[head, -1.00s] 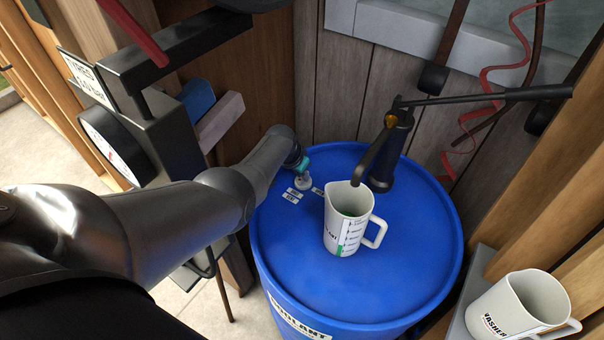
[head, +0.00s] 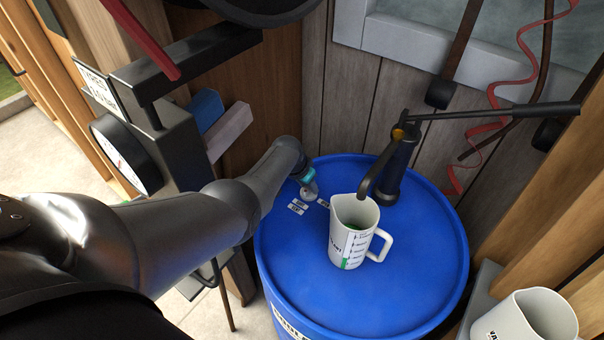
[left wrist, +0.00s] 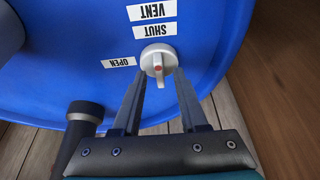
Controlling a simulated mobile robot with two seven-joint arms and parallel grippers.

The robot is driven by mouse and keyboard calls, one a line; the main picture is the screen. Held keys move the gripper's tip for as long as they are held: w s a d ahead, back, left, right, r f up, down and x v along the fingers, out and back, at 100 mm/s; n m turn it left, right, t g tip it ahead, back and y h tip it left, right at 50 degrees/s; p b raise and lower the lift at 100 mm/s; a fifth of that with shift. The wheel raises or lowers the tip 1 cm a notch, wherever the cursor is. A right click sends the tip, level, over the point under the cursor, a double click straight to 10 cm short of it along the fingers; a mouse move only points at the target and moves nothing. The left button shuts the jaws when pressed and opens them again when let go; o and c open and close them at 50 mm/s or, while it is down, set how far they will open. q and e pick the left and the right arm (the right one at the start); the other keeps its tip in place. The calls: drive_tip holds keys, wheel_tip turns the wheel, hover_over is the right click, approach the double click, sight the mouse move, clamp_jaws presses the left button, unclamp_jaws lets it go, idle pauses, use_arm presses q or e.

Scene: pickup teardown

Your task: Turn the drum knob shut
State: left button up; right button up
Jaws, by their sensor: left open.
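The drum knob (left wrist: 158,60) is a round light-grey knob with a raised grip bar and a red mark, on top of the blue drum (head: 415,275). In the left wrist view the SHUT label (left wrist: 155,30) is just above it and the OPEN label (left wrist: 118,62) is to its left, both upside down. My left gripper (left wrist: 160,78) is open, its fingertips at either side of the knob's lower part. I cannot tell whether they touch it. In the head view my left gripper (head: 308,182) points down over the knob, which is mostly hidden. My right gripper is not in view.
A white measuring jug (head: 350,235) stands on the drum under the spout of a black hand pump (head: 400,160). A second white jug (head: 525,320) is at the lower right. A gauge stand (head: 180,150) is at left. A dark cylinder (left wrist: 85,118) shows near the drum rim.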

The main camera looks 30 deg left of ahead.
use_arm(q)
drive_tip(key=shift+s+r+p, duration=0.15)
drive_tip(key=shift+r+p, duration=0.2)
drive_tip(key=shift+r, duration=0.2)
drive_tip(key=p+v, duration=0.7)
drive_tip(key=v, duration=0.6)
drive_tip(key=shift+s+r, duration=0.25)
drive_tip(key=shift+r, duration=0.1)
drive_tip(key=shift+a, duration=0.1)
